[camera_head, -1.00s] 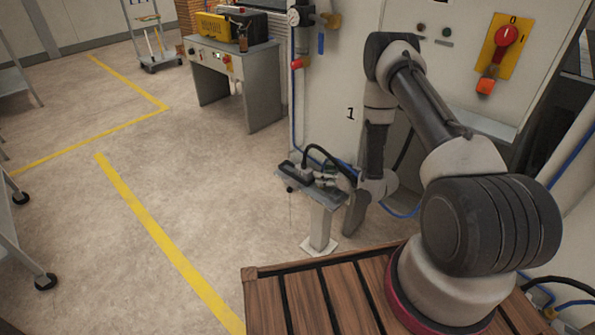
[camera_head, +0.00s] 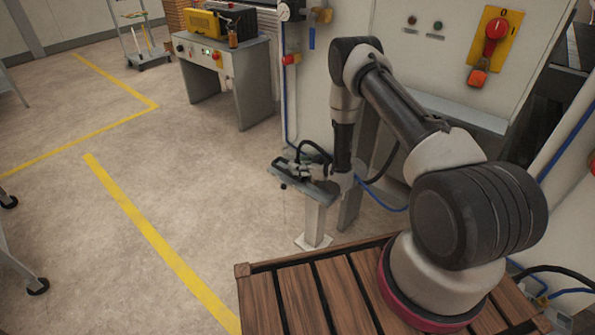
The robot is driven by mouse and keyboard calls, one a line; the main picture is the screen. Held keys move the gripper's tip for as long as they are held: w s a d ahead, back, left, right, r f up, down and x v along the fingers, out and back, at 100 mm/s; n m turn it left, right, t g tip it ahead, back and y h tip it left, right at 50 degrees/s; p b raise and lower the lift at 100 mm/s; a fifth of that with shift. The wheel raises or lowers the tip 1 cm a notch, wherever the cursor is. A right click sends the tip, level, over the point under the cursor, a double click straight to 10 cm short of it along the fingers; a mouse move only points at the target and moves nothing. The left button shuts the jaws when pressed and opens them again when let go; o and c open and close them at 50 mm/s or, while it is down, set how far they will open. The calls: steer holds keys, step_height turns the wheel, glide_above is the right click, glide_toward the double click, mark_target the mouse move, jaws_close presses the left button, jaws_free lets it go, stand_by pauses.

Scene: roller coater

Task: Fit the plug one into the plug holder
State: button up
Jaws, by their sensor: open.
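A small pedestal (camera_head: 315,220) with a flat dark top stands on the floor beside the tall cabinet; it looks like the plug holder. A black cable (camera_head: 313,146) arches over the pedestal's top and goes down into a dark piece there that looks like the plug. My gripper (camera_head: 296,171) is open, low over the pedestal's top and close beside the cable end. The gripper is small and dark in this view and covers part of the plug. I cannot tell whether its fingers touch the plug or whether the plug sits in the holder.
The tall cabinet (camera_head: 440,60) stands right behind the pedestal, with a red rotary switch (camera_head: 496,28) on it. A blue cable (camera_head: 385,197) hangs near the pedestal. A grey bench (camera_head: 225,80) stands at the back. The floor left of the pedestal is clear.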

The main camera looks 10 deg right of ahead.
steer(key=c, duration=0.9)
steer(key=shift+c, duration=0.4)
steer(key=shift+r, duration=0.15)
